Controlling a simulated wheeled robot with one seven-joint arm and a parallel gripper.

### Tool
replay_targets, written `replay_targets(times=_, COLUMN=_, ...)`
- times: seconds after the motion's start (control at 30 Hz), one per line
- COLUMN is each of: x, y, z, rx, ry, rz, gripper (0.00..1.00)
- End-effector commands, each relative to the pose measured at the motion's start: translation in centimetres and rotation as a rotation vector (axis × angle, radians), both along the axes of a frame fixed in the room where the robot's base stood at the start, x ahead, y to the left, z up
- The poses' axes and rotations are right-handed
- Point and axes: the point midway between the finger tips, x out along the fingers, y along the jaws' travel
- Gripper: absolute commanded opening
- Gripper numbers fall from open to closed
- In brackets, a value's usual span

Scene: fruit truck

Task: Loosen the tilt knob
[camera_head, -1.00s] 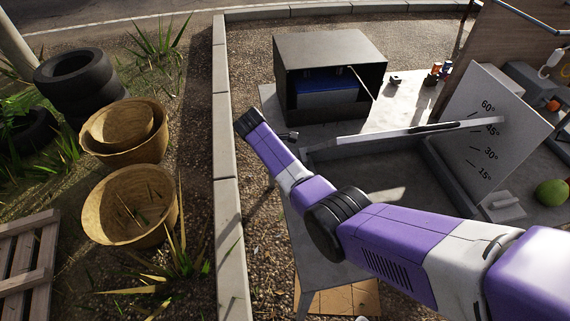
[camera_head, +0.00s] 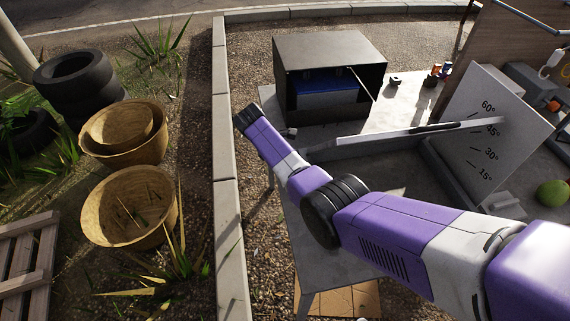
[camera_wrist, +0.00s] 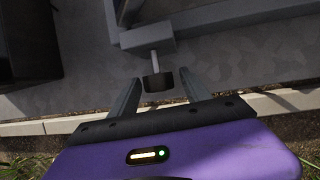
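The tilt knob (camera_wrist: 158,81) is a small black block on a short metal shaft. The shaft comes out of a grey block (camera_wrist: 148,37) at the corner of the grey frame. My gripper (camera_wrist: 159,90) is open in the wrist view, with one finger on each side of the knob. Gaps show between the fingers and the knob, so they look apart.
A black open-fronted box (camera_head: 330,60) stands on the grey table behind the frame. A green fruit (camera_head: 553,193) lies at the right. A stone kerb (camera_head: 227,150) runs left of the table, with wicker baskets (camera_head: 130,205) and tyres (camera_head: 75,75) beyond.

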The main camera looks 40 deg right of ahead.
Motion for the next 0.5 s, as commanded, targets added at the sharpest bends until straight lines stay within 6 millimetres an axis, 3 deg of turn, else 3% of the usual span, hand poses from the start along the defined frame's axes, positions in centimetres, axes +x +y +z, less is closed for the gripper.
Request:
replay_targets(times=0.27, x=0.2, y=0.3, z=0.7, rx=0.0, ry=-0.002, rz=0.001, gripper=0.55)
replay_targets(times=0.5, x=0.7, y=1.7, z=4.1, rx=-0.001, ry=-0.005, rz=0.001, gripper=0.55)
